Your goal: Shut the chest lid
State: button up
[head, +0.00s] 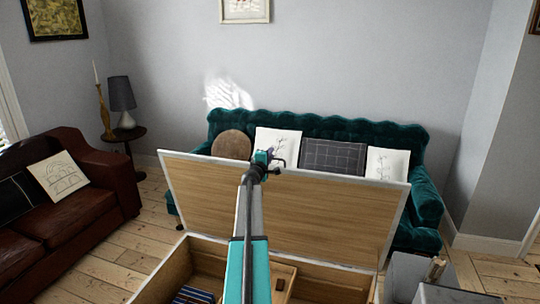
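The wooden chest (168,272) stands in front of me at the bottom of the head view, its inside in sight. Its lid (325,218) is raised and stands steeply open, with a light wood inner face and a pale rim. My arm reaches forward over the chest. My gripper (268,160) is at the lid's top edge, left of its middle. I cannot tell whether it touches the lid, and its fingers are too small to read as open or shut. My arm hides a strip of the lid and part of the chest's inside.
A green sofa (425,190) with cushions stands behind the lid. A brown leather sofa (85,215) is at left. Bare floorboards (130,240) show between them.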

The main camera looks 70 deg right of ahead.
grip_shut()
jog(key=shift+a+f+b, duration=0.1)
jog(key=shift+b, duration=0.2)
